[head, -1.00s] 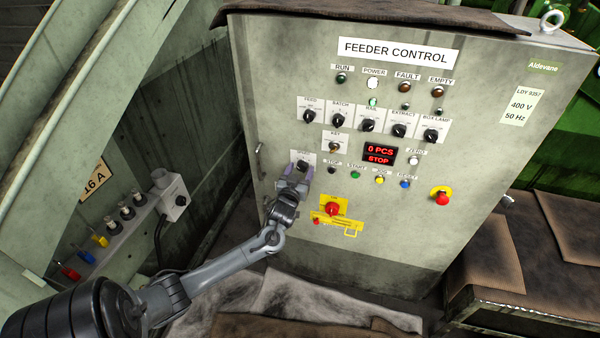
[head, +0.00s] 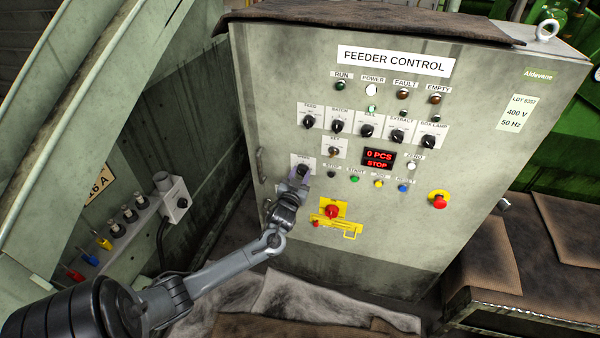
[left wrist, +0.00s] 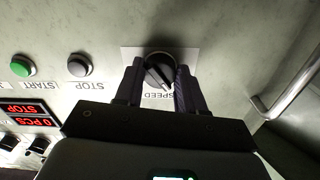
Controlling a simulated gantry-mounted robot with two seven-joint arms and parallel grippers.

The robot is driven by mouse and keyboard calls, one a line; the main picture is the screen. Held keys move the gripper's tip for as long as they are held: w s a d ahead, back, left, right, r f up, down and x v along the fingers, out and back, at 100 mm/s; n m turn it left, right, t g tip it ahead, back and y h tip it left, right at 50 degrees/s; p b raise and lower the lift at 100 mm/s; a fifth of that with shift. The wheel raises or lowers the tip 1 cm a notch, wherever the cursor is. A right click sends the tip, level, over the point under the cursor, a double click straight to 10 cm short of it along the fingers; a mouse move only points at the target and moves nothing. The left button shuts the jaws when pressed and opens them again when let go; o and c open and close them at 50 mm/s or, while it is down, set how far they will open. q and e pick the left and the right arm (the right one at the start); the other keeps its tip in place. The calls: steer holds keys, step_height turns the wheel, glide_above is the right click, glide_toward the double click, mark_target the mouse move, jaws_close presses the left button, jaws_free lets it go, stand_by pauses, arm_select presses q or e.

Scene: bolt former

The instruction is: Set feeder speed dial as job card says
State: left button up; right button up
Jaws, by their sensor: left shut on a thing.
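The feeder speed dial (left wrist: 158,70) is a round black knob with a pale pointer line on a white plate marked SPEED, seen upside down in the left wrist view. My left gripper (head: 301,173) is at the dial on the lower left of the control panel. In the left wrist view its two dark fingers (left wrist: 155,85) stand on either side of the knob, shut on it. The fingers hide part of the scale. In the head view the gripper covers most of the dial. No job card can be made out. My right gripper is not in view.
The FEEDER CONTROL cabinet (head: 400,240) carries several other knobs above, a red display (head: 379,159) reading 0 PCS and STOP, and push buttons to the right. A red knob on a yellow plate (head: 333,210) sits just below right of my gripper. A metal handle (left wrist: 287,87) is nearby.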

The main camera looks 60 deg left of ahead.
arm_select(q)
steer(key=m+p, duration=0.3)
steer(key=shift+r, duration=0.25)
steer(key=shift+f+m+p, duration=0.2)
steer(key=shift+m+p, duration=1.25)
steer(key=shift+m, duration=0.45)
steer(key=o, duration=1)
steer(key=shift+o, duration=0.2)
steer(key=shift+s, duration=0.1)
